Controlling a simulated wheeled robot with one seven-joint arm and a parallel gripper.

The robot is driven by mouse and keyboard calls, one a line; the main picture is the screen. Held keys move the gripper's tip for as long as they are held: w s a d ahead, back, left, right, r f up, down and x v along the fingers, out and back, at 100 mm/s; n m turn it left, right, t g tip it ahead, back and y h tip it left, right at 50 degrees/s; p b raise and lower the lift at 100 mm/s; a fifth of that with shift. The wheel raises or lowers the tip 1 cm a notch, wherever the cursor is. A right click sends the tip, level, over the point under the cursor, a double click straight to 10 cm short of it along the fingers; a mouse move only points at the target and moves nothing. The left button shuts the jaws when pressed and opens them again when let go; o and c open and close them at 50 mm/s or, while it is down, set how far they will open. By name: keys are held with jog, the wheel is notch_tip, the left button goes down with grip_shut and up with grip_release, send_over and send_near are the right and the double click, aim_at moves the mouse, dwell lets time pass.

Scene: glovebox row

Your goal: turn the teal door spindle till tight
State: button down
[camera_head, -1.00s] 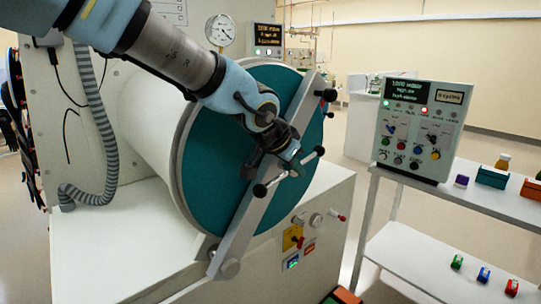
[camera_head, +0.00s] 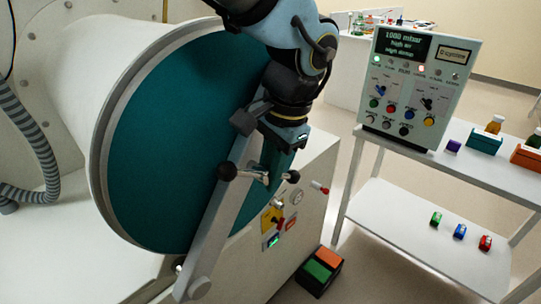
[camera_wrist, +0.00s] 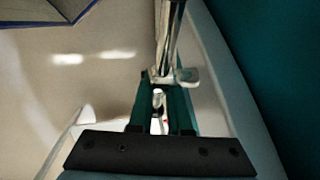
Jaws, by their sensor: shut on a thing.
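The teal round door (camera_head: 165,140) covers the end of the white cylinder, with a grey bar (camera_head: 207,235) running diagonally across its face. The door spindle is at the middle of the bar, with a metal cross-handle ending in a black knob (camera_head: 227,172) at left and another (camera_head: 292,176) at right. My gripper (camera_head: 271,165) is at the spindle, shut on its handle. In the wrist view, the gripper (camera_wrist: 165,88) has its fingers against a shiny metal rod (camera_wrist: 172,35). My arm hides the upper bar, and the exact grip is partly hidden.
A control panel (camera_head: 415,90) stands on a white shelf unit (camera_head: 385,160) at right. Small coloured blocks lie on its lower shelf. A black box with green and orange pads (camera_head: 320,270) is on the floor. A ribbed hose (camera_head: 40,160) hangs at left.

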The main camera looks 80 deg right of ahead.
jog(key=shift+f+t+y+p, duration=0.1)
jog(key=shift+t+y+p, duration=0.2)
jog(key=shift+y+p, duration=0.15)
jog(key=shift+f, duration=0.1)
jog(key=c, duration=0.9)
grip_release()
jog(key=shift+o, duration=0.2)
jog(key=b+v, duration=0.3)
jog(key=v, duration=0.8)
jog(key=shift+d, duration=0.1)
jog(key=shift+c, duration=0.3)
